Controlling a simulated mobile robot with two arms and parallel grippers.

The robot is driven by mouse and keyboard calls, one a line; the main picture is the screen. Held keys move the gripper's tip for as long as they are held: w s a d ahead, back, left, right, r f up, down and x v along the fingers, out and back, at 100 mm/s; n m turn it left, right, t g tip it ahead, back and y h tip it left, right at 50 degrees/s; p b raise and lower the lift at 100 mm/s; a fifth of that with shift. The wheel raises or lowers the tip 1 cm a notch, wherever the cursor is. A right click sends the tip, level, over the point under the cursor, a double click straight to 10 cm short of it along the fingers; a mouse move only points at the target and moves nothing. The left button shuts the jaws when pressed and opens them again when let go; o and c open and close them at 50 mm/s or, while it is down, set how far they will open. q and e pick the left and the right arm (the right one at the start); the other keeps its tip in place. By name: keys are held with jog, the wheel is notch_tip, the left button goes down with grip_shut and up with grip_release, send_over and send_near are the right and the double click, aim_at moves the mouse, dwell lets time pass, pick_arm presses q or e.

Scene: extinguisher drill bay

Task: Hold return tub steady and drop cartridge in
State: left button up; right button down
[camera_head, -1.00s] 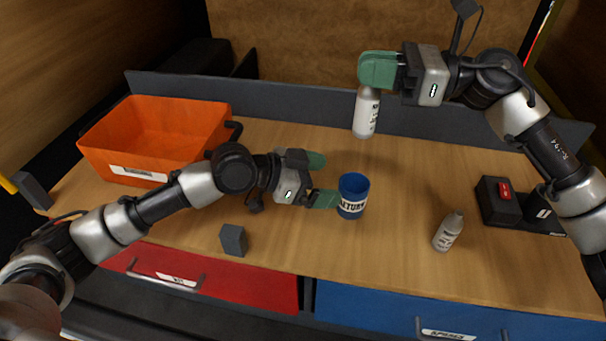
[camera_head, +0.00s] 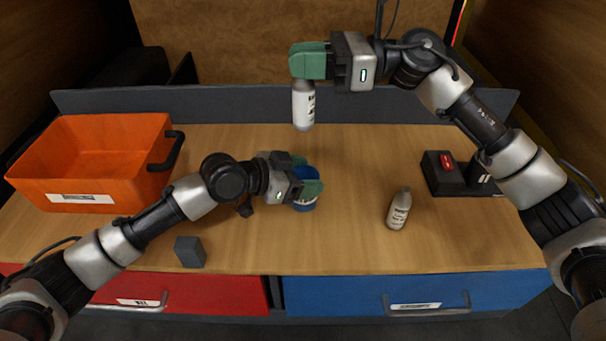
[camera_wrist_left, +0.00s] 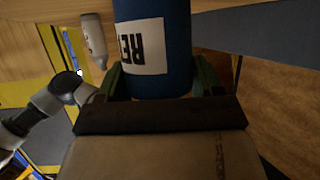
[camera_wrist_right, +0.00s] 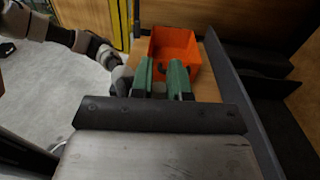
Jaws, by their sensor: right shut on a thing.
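The blue return tub (camera_head: 305,205) stands upright on the bench, partly hidden by my left gripper (camera_head: 308,174). In the left wrist view the tub (camera_wrist_left: 165,15), with a white label, stands between the two green fingers (camera_wrist_left: 158,82). The fingers are spread on either side of it; firm contact does not show. My right gripper (camera_head: 308,62) is shut on the top of a white cartridge (camera_head: 303,106) and holds it upright in the air, above and behind the tub.
A second white bottle (camera_head: 398,209) stands right of the tub. An orange bin (camera_head: 90,165) is at the left, a grey block (camera_head: 190,251) at the front, and a black device with a red switch (camera_head: 445,172) at the right. A dark ledge (camera_head: 400,105) runs along the back.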

aim_at(305, 130)
pick_arm(q)
jog(key=c, duration=0.6)
jog(key=shift+o, duration=0.2)
pick_arm(e)
jog(key=shift+f, duration=6.2)
jog(key=c, duration=1)
grip_release()
jog(key=d, duration=1.2)
jog(key=shift+w, duration=0.25)
